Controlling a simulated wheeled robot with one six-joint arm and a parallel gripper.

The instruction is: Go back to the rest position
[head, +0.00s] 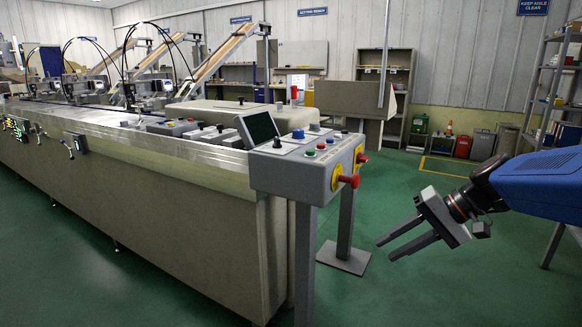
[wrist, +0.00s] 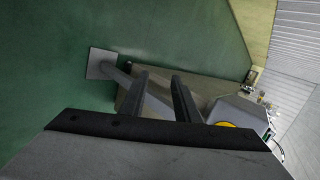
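My gripper (head: 394,243) hangs over the green floor at the right of the head view, at the end of my blue arm. Its two fingers point left and slightly down, with a clear gap and nothing between them. In the wrist view the two dark fingers of my gripper (wrist: 160,82) are also apart and empty. The gripper is to the right of the grey control box (head: 300,165) and does not appear to touch it.
The control box has a screen (head: 258,128), buttons and red handles (head: 349,181); its post has a foot plate (head: 344,258). The long wrapper machine (head: 150,200) fills the left. Shelves (head: 553,95) stand at the right. Green floor (head: 430,295) is open below my gripper.

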